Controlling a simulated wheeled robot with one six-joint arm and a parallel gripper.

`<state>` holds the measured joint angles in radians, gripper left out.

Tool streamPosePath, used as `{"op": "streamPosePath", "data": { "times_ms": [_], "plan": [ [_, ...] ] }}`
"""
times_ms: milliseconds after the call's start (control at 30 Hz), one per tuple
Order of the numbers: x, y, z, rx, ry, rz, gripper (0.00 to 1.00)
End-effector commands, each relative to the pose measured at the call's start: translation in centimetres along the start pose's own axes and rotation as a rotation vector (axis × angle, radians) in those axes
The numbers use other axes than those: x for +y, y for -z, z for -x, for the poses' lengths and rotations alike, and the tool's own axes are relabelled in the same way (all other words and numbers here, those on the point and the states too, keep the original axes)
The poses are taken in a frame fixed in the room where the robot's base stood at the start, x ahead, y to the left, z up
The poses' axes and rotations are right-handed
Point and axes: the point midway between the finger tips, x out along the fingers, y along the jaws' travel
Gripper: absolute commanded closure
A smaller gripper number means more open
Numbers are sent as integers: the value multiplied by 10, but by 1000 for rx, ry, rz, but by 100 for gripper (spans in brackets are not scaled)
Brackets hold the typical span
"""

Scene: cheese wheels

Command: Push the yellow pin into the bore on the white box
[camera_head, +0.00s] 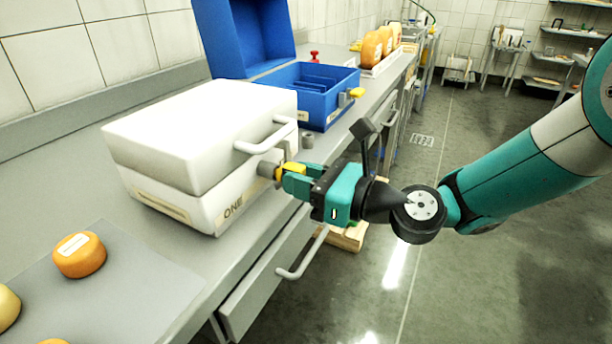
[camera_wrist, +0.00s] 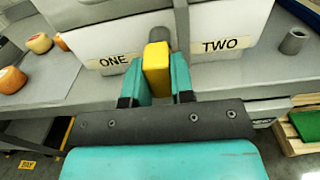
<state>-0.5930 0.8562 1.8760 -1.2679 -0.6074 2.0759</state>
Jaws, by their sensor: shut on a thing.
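The white box (camera_head: 190,130) stands closed on the grey counter, with a handle on its lid and labels "ONE" and "TWO" on its front in the wrist view (camera_wrist: 212,28). My gripper (camera_head: 288,178) is shut on the yellow pin (camera_head: 291,169), which shows between the teal fingers in the wrist view (camera_wrist: 157,68). The pin points at the grey cylindrical bore (camera_head: 268,169) on the box front, which also shows behind the pin in the wrist view (camera_wrist: 159,33). The pin's tip is at the bore's mouth; how far it reaches inside is hidden.
A blue box (camera_head: 310,95) with its lid open stands behind the white box, with another yellow pin (camera_head: 356,92) at its front. A loose grey cylinder (camera_head: 307,141) stands on the counter. Orange cheese (camera_head: 80,254) lies on a grey mat at left. An open drawer (camera_head: 265,285) is below.

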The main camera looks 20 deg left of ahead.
Motion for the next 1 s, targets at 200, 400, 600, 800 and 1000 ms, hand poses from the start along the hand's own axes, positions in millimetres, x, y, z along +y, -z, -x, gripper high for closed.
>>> {"op": "streamPosePath", "data": {
  "times_ms": [200,400,600,800,1000],
  "plan": [
    [1,-1,-6,-1,-2,0,100],
    [0,0,-6,-1,-1,0,48],
    [0,0,-6,0,-1,1,48],
    [0,0,-5,0,0,0,48],
    [-1,2,16,2,4,-2,48]
  ]
}}
